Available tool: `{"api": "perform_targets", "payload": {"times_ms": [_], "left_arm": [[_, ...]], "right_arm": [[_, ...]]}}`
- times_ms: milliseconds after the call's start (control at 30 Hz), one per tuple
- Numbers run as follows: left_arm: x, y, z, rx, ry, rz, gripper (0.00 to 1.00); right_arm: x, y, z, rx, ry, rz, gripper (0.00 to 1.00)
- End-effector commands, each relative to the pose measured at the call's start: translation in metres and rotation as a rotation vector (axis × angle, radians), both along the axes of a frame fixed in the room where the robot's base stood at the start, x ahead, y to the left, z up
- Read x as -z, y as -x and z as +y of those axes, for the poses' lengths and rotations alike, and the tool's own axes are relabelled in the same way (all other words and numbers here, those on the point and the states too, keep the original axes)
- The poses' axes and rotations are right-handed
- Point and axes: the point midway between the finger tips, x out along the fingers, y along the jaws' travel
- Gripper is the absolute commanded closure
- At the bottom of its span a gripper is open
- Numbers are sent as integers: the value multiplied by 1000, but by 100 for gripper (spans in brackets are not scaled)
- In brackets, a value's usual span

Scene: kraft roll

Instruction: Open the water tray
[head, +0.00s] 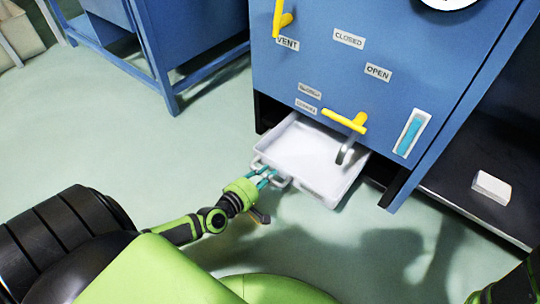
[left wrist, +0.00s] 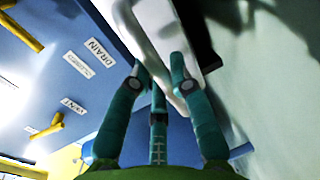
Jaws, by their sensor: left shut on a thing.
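The white water tray (head: 308,155) sticks out from the bottom of the blue cabinet (head: 360,60), below the yellow drain handle and its metal spout. The tray looks empty inside. Its handle (head: 270,173) is on the front edge, at the left in the head view. My left gripper (head: 265,178) is shut on this handle. In the left wrist view the teal fingers (left wrist: 160,80) close around the white handle (left wrist: 172,75), with the tray front beyond. My right gripper is not in view; only part of a dark arm shows at the lower right corner.
A yellow drain handle (head: 345,122) with a bent metal spout (head: 346,152) hangs over the tray. A yellow vent handle (head: 282,20) is higher up. A blue frame (head: 160,60) stands behind left. A white block (head: 491,188) lies on the dark shelf at right. Floor before the tray is clear.

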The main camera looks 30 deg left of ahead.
Motion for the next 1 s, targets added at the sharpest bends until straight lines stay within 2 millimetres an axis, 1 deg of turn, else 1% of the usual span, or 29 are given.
{"api": "perform_targets", "payload": {"times_ms": [100,433,467,500,533,867,1000], "left_arm": [[0,3,0,-1,2,-1,100],[0,3,0,-1,2,-1,100],[0,3,0,-1,1,-1,76],[0,3,0,0,1,-1,60],[0,3,0,0,2,-1,54],[0,4,0,0,1,0,54],[-1,14,1,1,1,2,54]], "right_arm": [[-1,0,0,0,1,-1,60],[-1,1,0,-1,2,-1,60],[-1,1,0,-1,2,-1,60],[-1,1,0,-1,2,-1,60],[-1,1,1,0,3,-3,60],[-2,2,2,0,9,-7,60],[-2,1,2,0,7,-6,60]]}}
